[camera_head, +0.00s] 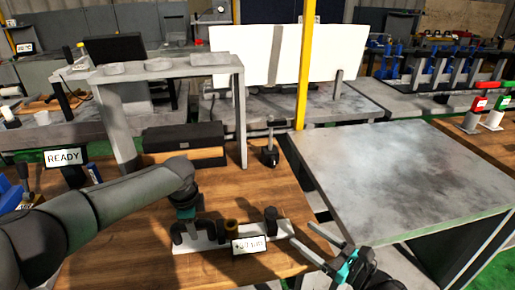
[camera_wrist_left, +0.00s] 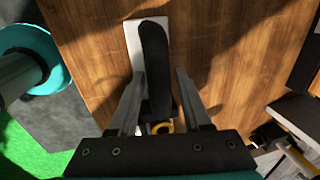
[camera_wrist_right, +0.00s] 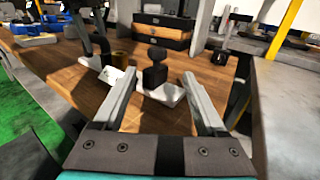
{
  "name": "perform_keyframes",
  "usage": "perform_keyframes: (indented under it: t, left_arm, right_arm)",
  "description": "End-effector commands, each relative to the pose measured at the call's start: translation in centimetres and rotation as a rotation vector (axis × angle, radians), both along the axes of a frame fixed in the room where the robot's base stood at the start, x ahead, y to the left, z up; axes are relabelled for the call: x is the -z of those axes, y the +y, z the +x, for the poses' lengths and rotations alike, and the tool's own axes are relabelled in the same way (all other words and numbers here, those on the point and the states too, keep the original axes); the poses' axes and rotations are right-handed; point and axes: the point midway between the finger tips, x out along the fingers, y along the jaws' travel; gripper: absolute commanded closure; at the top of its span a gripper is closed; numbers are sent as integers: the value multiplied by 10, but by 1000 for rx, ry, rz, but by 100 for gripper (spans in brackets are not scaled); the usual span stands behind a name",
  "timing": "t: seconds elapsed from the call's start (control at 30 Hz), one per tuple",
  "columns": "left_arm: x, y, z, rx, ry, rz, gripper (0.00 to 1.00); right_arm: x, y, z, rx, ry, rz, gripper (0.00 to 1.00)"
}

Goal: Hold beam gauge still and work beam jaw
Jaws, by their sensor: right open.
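The beam gauge lies on the wooden bench in the head view, with a white beam (camera_head: 278,229), black upright blocks and a small display (camera_head: 249,245) whose digits I cannot read. My left gripper (camera_head: 186,213) is over its left end. In the left wrist view its fingers stand on either side of a long black block (camera_wrist_left: 155,60), with a gap visible on the right. My right gripper (camera_head: 343,262) is open and empty, right of the gauge. In the right wrist view the black beam jaw (camera_wrist_right: 155,72) shows between its fingers but beyond them.
A grey metal table (camera_head: 405,175) stands to the right, across a gap from the bench. A black case (camera_head: 183,138) and a small black stand (camera_head: 270,150) are behind the gauge. A READY sign (camera_head: 64,158) stands at the left.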

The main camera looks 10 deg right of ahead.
Motion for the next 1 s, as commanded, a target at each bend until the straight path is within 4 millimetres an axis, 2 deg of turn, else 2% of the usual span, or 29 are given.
perform_keyframes:
  t: [0.03, 0.13, 0.43, 0.57, 0.77, 1.0]
  left_arm:
    - [0, -1, 0, 1, 0, -2, 44]
    - [0, -2, 0, 3, 0, -3, 33]
    - [-2, -3, -1, 4, 0, -5, 33]
    - [-9, -3, -2, 5, -1, -7, 33]
    - [-37, -2, -6, 4, -3, -7, 33]
    - [-82, -2, -16, 4, -2, -6, 33]
  right_arm:
    - [0, 0, 0, 0, 0, 0, 26]
    - [0, 0, 0, 0, 0, 0, 26]
    - [0, 0, 0, 0, 0, 0, 26]
    - [0, 0, 0, 0, 0, 0, 26]
    - [0, 0, 0, 0, 0, 0, 26]
    - [0, 0, 0, 0, 0, 0, 26]
